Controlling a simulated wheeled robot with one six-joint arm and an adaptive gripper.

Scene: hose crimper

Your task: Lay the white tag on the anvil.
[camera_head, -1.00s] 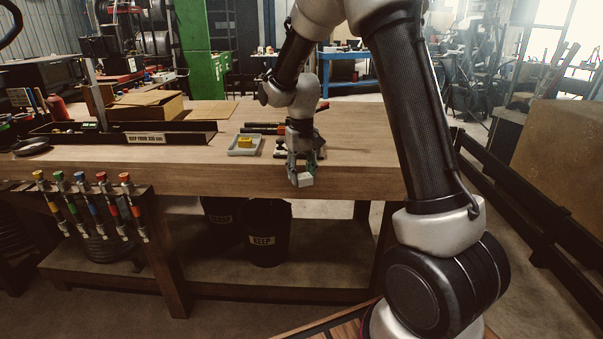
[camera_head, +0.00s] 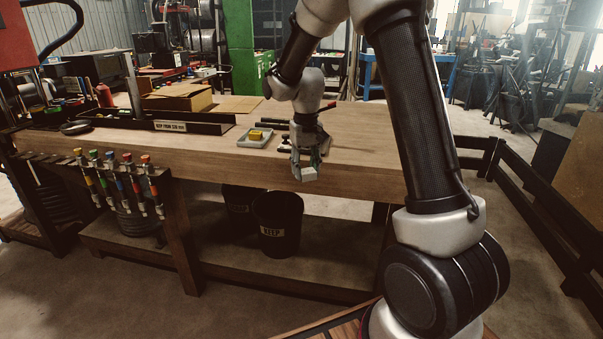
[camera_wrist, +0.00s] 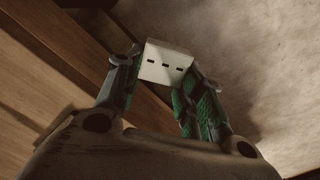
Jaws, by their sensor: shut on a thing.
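The white tag (camera_wrist: 166,62) shows in the wrist view as a small white block with a row of dark marks, held between the fingertips of my gripper (camera_wrist: 160,75). In the head view the tag (camera_head: 308,174) is a pale piece at the lower end of my gripper (camera_head: 306,165), in front of the workbench's front edge. My gripper is shut on the tag. I cannot make out the anvil with certainty in either view.
The wooden workbench (camera_head: 365,140) has bare top to the right of my gripper. Colourful-capped tools (camera_head: 120,180) hang at the left. A black bin (camera_head: 278,225) stands below; a dark rail (camera_head: 530,205) runs at right.

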